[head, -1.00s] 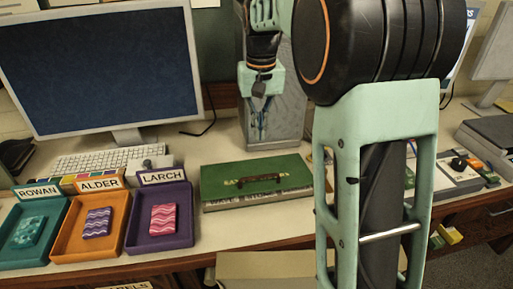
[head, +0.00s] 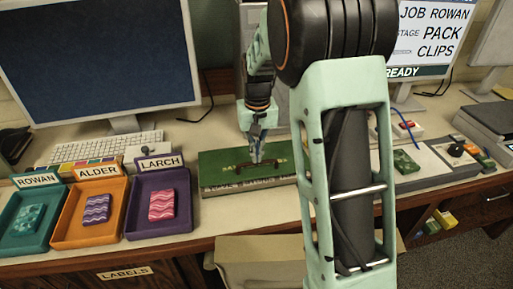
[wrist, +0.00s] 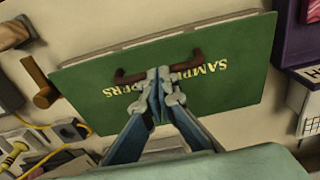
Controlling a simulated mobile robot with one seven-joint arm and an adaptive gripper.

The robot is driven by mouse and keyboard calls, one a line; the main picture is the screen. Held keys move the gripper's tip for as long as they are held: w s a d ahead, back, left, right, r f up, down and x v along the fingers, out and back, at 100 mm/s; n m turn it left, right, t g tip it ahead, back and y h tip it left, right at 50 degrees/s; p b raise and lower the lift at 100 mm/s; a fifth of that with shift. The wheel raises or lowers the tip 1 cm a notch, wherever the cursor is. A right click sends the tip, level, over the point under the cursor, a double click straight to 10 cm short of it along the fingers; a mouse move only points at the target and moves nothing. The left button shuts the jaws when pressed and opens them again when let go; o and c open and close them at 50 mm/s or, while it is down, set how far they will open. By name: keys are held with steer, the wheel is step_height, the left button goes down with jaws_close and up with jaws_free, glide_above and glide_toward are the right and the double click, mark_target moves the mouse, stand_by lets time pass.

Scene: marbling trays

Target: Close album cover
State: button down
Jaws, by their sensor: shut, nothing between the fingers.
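The green album (head: 222,160) lies flat on the desk, its cover down, with gold lettering and a brown handle on top. In the wrist view the album cover (wrist: 230,75) fills the middle, with the lettering upside down and the brown handle (wrist: 126,77) crossing it. My gripper (head: 256,160) is above the cover, at the handle. In the wrist view my gripper (wrist: 162,112) is shut with its fingertips together, over or against the handle's middle; I cannot tell if they touch.
The teal Rowan tray (head: 48,232), orange Alder tray (head: 68,236) and purple Larch tray (head: 140,228) stand left of the album, each holding a patterned block. A monitor (head: 95,60) and keyboard (head: 110,145) are behind. A cardboard box (head: 240,240) is below the desk front.

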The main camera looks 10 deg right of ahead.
steer(key=shift+s+f+b, duration=0.25)
steer(key=shift+f+b, duration=0.15)
steer(key=shift+f, duration=0.15)
steer(key=shift+s+f+b, duration=0.25)
steer(key=shift+f+b, duration=0.15)
steer(key=shift+f, duration=0.15)
steer(key=shift+s+f, duration=0.15)
steer(key=shift+f, duration=0.05)
steer(key=shift+r, duration=0.1)
